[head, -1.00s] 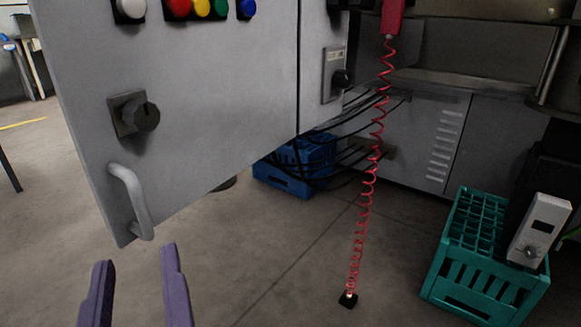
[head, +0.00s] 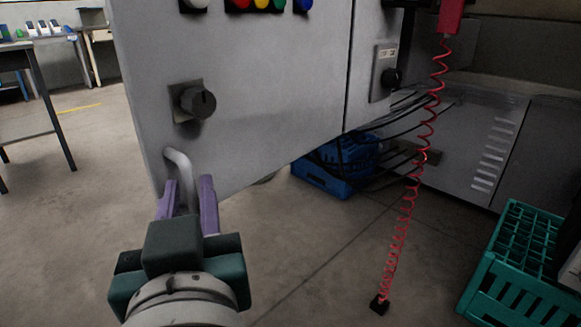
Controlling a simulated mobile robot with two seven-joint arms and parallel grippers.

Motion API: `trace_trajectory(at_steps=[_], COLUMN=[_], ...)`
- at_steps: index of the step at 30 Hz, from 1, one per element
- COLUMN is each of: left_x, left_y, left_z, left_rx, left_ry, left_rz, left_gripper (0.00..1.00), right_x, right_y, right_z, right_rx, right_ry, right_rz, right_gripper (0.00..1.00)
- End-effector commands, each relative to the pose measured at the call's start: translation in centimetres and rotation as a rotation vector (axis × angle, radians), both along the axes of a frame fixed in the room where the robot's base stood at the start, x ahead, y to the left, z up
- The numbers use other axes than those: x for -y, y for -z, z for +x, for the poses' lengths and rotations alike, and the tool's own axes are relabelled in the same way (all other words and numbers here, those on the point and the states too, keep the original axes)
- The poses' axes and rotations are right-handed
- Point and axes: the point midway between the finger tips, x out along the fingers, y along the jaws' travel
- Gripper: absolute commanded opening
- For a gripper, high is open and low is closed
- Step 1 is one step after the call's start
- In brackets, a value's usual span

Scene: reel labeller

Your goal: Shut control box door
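The grey control box door (head: 265,110) fills the upper middle of the head view. It carries a black rotary knob (head: 198,102), and a row of coloured buttons is cut off by the top edge. Its grey bar handle (head: 179,162) is at the door's lower left corner. My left gripper (head: 188,181), with purple fingers, is at the handle. The fingers stand apart, one on each side of the handle's lower part, which is partly hidden by them. I cannot tell whether either finger touches it. My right gripper is not in view.
Right of the door seam is a narrower grey panel with a switch (head: 390,78). A red coiled cord (head: 413,190) hangs to the floor. A blue crate (head: 325,178) with black cables stands behind, a green crate (head: 515,285) at lower right. A table (head: 15,62) is at far left.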

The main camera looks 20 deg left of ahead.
Motion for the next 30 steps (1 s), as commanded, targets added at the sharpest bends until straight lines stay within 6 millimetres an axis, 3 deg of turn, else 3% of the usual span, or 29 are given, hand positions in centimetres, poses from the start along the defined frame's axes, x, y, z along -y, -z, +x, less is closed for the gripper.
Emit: trace_trajectory(at_steps=[7,30], left_x=[0.02,0.03], left_y=[0.01,0.01], left_z=[-0.02,-0.03], left_rx=[-0.001,-0.001], left_ry=[0.000,0.000], left_rz=[-0.001,-0.001], left_gripper=[0.00,0.00], right_x=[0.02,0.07], right_y=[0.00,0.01], right_z=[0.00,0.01], right_rx=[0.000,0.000], right_ry=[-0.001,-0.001], right_rz=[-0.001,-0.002], right_gripper=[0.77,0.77])
